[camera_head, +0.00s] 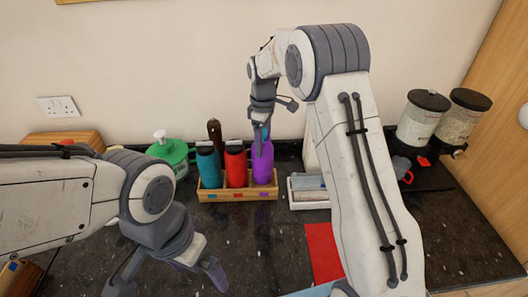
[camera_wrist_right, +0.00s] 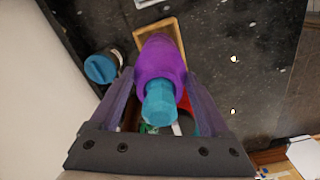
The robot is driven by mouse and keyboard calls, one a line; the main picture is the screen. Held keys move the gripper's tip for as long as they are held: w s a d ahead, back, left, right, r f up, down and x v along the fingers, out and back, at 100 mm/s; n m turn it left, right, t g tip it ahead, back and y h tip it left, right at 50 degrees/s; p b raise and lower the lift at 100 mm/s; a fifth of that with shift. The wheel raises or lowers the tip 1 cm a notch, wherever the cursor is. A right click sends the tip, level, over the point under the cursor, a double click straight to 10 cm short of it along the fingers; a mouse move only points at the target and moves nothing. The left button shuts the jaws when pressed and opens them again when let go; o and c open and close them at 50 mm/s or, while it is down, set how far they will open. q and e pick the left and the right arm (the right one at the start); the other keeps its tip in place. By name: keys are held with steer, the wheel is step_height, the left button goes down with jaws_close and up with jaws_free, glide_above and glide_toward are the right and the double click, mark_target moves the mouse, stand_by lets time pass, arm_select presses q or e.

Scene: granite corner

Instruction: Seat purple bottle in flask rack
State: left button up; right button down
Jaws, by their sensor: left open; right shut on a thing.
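The purple bottle (camera_head: 262,165) stands upright at the right-hand place of the wooden flask rack (camera_head: 225,195), beside the red bottle (camera_head: 235,166) and the teal bottle (camera_head: 208,167). Its lower end is behind the rack's front rail, so I cannot tell whether it rests on the bottom. My right gripper (camera_head: 264,142) comes from above and is shut on the purple bottle. In the right wrist view the fingers flank the purple bottle (camera_wrist_right: 158,60) and its teal cap (camera_wrist_right: 160,104), with part of the rack (camera_wrist_right: 172,24) beyond. My left gripper (camera_head: 168,279) is open and empty at the lower left.
A green dispenser (camera_head: 168,148) and a dark brown bottle (camera_head: 214,132) stand left of and behind the rack. A white tray (camera_head: 308,204) is close on its right. A red mat (camera_head: 322,250) lies in front. Cereal dispensers (camera_head: 421,118) stand far right. Dark counter in front of the rack is clear.

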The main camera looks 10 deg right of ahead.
mark_target(263, 160)
step_height(263, 160, down, 5)
steer(key=shift+r+p, duration=0.1)
steer(key=shift+p, duration=0.45)
jaws_free()
